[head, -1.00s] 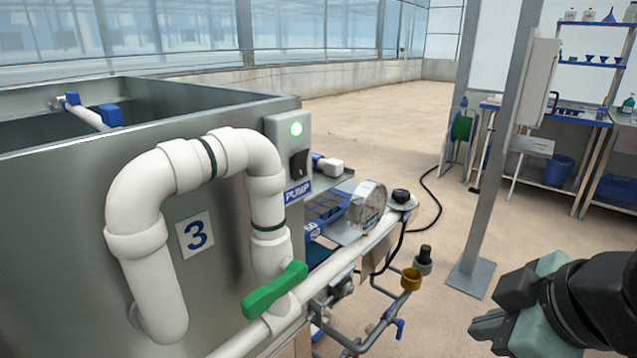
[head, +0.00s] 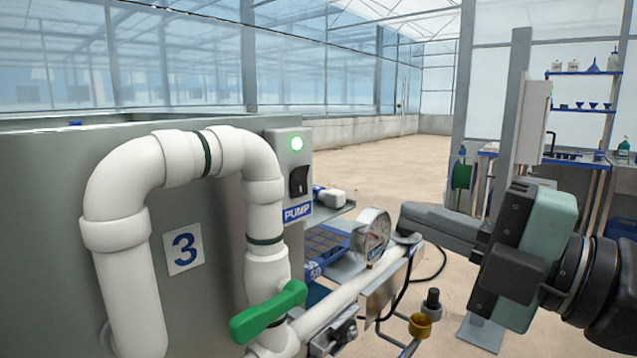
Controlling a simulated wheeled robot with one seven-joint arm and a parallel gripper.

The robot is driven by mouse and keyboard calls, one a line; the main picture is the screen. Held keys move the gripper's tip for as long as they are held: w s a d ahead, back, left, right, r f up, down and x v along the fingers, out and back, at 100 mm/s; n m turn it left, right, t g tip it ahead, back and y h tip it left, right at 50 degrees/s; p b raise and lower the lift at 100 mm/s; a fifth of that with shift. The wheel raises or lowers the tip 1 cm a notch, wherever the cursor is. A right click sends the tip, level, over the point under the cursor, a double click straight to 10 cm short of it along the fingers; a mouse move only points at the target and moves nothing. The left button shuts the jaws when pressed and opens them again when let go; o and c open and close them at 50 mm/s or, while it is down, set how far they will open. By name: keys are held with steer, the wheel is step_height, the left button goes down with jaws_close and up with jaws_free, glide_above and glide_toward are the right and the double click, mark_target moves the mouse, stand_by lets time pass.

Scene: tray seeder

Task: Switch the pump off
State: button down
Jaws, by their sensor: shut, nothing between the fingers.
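The pump switch box (head: 289,163) is a grey box on the corner of the metal tank, with a blue PUMP label (head: 297,213) below it. My gripper (head: 404,218) is shut and empty. It points left from the right side of the head view, clear of the switch and to its right, in line with the area just right of the pressure gauge. Its fingertips overlap the pipe end in the picture; I cannot tell whether they touch.
A white pipe loop (head: 189,158) with a green valve handle (head: 269,312) stands in front of the tank (head: 215,222), left of the switch. A round gauge (head: 374,233) stands right of the switch box. A grey post (head: 515,110) and shelves are farther back.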

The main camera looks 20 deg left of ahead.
steer(key=shift+a+r+p, duration=0.1)
steer(key=shift+p, duration=0.25)
steer(key=p, duration=1.1)
glide_toward(300, 173)
steer(key=p+x, duration=0.2)
steer(key=x, duration=0.4)
steer(key=shift+w+a+p, duration=0.15)
steer(key=shift+a+p, duration=0.25)
steer(key=shift+a+b, duration=0.15)
steer(key=shift+b, duration=0.45)
steer(key=shift+r, duration=0.1)
